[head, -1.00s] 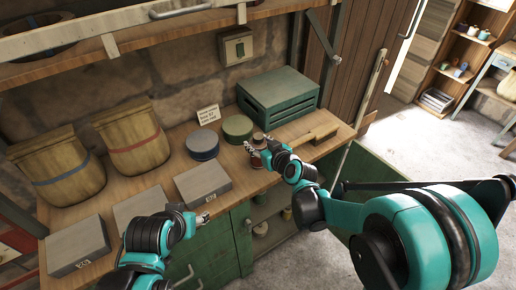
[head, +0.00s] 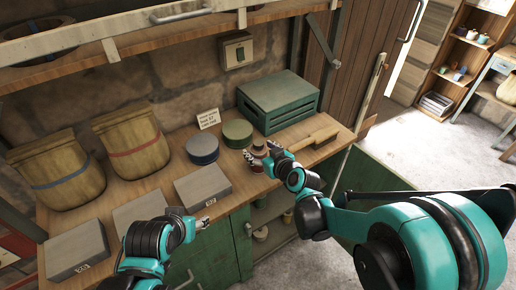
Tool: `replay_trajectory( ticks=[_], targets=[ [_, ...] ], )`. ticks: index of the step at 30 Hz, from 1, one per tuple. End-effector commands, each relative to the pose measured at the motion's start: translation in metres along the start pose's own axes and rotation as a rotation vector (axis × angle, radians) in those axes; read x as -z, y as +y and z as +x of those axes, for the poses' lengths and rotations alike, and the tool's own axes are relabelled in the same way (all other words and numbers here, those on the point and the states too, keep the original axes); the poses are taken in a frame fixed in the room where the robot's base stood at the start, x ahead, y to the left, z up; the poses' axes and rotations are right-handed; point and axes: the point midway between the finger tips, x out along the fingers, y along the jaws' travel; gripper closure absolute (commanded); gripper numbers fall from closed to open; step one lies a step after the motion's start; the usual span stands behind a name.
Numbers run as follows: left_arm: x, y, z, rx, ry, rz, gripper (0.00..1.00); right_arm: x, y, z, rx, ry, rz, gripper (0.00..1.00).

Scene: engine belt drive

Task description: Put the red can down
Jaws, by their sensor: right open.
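The red can (head: 258,151) stands upright on the wooden workbench (head: 246,184), in front of the green crate and right of the green round tin. My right gripper (head: 257,161) is open at the can, and its fingers cover part of the can's lower side. I cannot tell whether a finger still touches it. My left gripper (head: 206,223) is low at the bench's front edge, near a grey box. It is too small to tell whether it is open or shut.
A green crate (head: 279,104), a wooden brush (head: 314,138), a green tin (head: 237,132), a blue-grey tin (head: 202,148) and a small sign (head: 208,118) are around the can. Grey boxes (head: 203,184) line the front edge. Two baskets (head: 133,141) stand at the left.

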Motion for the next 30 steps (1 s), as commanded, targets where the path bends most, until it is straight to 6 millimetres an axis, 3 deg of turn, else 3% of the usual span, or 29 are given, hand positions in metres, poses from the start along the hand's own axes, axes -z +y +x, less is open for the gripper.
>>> replay_trajectory(
  ticks=[6,12,25,30],
  targets=[
    [0.011,0.0,-0.015,0.0,0.0,0.0,0.47,0.003,0.0,-0.052,-0.002,0.0,0.002,0.32],
    [0.017,0.0,-0.024,0.0,0.0,0.0,0.47,0.002,0.001,-0.089,-0.002,-0.001,0.001,0.32],
    [0.019,0.0,-0.027,0.0,0.0,0.0,0.47,-0.002,0.0,-0.114,-0.004,-0.027,0.011,0.32],
    [0.019,0.0,-0.027,0.0,0.0,0.0,0.47,-0.013,0.001,-0.146,-0.034,-0.149,0.064,0.32]
  ],
)
